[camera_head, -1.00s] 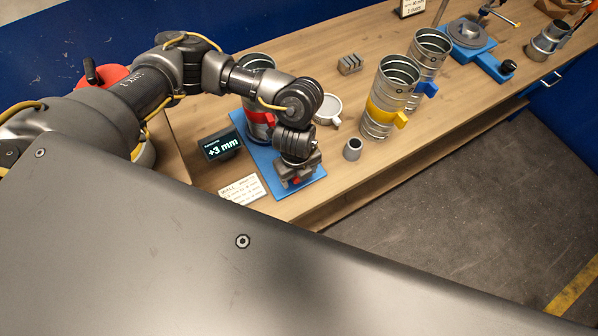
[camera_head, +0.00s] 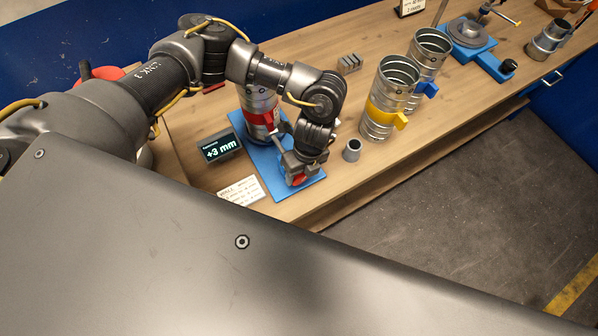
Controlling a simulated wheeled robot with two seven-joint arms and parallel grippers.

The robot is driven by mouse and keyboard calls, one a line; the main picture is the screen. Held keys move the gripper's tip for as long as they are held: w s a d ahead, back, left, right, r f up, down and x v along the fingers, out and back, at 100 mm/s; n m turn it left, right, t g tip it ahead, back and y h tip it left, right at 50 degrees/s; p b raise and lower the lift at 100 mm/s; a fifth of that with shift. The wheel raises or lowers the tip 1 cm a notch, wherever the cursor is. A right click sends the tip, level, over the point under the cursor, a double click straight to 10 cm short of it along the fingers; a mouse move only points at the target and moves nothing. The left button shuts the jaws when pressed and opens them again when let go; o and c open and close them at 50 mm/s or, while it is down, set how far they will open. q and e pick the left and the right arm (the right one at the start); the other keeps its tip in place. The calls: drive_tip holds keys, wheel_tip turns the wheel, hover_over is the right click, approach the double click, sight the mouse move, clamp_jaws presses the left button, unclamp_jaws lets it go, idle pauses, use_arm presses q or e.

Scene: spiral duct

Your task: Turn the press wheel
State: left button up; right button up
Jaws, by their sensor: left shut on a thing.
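My left gripper (camera_head: 297,168) is low over the front end of a blue base plate (camera_head: 268,172), shut on a small part with red on it (camera_head: 299,179); gripper and arm hide most of that part. A silver spiral duct with a red tab (camera_head: 258,106) stands upright on the same plate, behind the gripper. A red round part with a black handle (camera_head: 103,72) shows at the far left, mostly hidden behind my left arm. I cannot tell which of the two red parts is the press wheel. My right gripper is not in view.
A display (camera_head: 220,146) reads +3 mm, with a printed card (camera_head: 238,191) in front. Ducts with yellow (camera_head: 385,113) and blue (camera_head: 427,90) tabs and a small grey cylinder (camera_head: 351,150) stand right of my arm. A blue fixture with a grey disc (camera_head: 468,33) stands farther back.

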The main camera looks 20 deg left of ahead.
use_arm(q)
drive_tip(key=shift+w+d+g+y, duration=0.25)
drive_tip(key=shift+w+g+y, duration=0.05)
drive_tip(key=shift+g+y, duration=0.45)
drive_tip(key=shift+g+y+b, duration=0.65)
drive_tip(key=shift+g+b, duration=0.1)
drive_tip(key=shift+g, duration=0.1)
drive_tip(key=o, duration=1)
drive_tip(key=shift+d, duration=0.1)
